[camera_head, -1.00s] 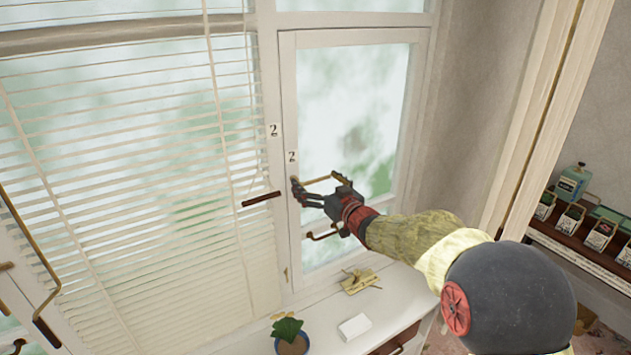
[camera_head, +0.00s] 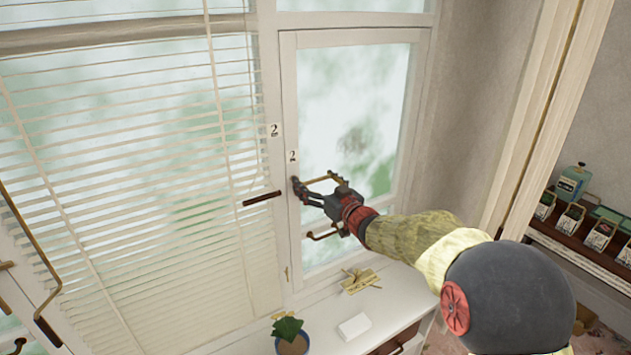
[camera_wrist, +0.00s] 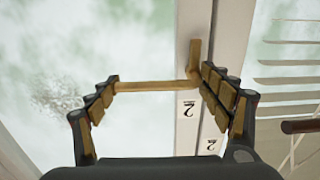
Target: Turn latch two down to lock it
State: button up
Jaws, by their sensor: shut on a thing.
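Latch two is a brass lever (camera_wrist: 152,87) on the white window sash marked "2" (camera_head: 292,156). In the wrist view its bar runs level across the picture, with a short bent end at the right against the frame. My gripper (camera_wrist: 158,84) has one finger at each end of the bar, and the jaws are shut on it lengthwise, spread wide. In the head view my gripper (camera_head: 318,182) is at the left edge of the sash, just below the number, and partly hides the latch.
A dark handle (camera_head: 262,199) lies level on the left frame, near another "2" label (camera_head: 274,130).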

jog(key=shift+d+r, duration=0.1)
jog(key=shift+r, duration=0.1)
jog(key=c, duration=0.4)
jog(key=shift+o, duration=0.2)
jog(key=shift+f+m, duration=0.1)
jog(key=shift+m, duration=0.2)
jog(key=f+m+p, duration=0.1)
jog(key=m, duration=0.2)
jog(key=shift+f+m+p, duration=0.2)
jog(key=shift+m+p, duration=0.1)
jog(key=shift+p, duration=0.1)
jog(key=s+a+f+m+p, duration=0.2)
jog(key=a+f+m+p, duration=0.1)
jog(key=m, duration=1)
jog(key=shift+s+a+f+m, duration=0.3)
jog(key=shift+a+f+m, duration=0.1)
jog(key=shift+a+f, duration=0.1)
jog(key=shift+f, duration=0.15)
jog(key=o, duration=1.5)
jog(key=shift+f, duration=0.1)
jog(key=shift+o, duration=0.2)
